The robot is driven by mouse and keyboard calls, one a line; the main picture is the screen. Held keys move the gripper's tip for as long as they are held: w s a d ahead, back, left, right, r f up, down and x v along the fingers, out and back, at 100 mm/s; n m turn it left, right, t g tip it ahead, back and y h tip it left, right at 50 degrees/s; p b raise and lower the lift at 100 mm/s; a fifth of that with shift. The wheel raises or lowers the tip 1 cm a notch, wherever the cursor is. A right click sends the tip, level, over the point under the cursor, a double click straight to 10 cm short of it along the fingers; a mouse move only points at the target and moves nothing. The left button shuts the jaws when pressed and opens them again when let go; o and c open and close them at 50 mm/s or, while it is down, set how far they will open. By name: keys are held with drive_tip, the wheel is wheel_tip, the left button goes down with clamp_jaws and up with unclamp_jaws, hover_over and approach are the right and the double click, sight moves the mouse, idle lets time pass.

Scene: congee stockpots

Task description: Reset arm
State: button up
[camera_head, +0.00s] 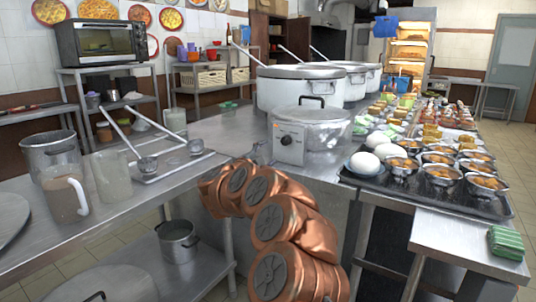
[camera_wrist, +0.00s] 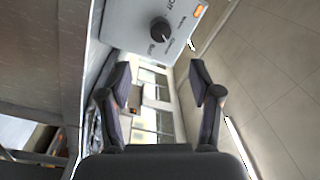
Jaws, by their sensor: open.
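A control box with a black knob (camera_wrist: 160,32) and an orange switch shows just beyond the fingers. In the head view a similar box with a knob (camera_head: 288,144) is on the front of a lidded steel cooker (camera_head: 325,128).
Large white stockpots (camera_head: 300,92) stand behind the cooker. A black tray (camera_head: 487,203) of bowls is at the right. A small pot (camera_head: 178,243) sits on the lower shelf.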

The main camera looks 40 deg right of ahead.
idle(0.4)
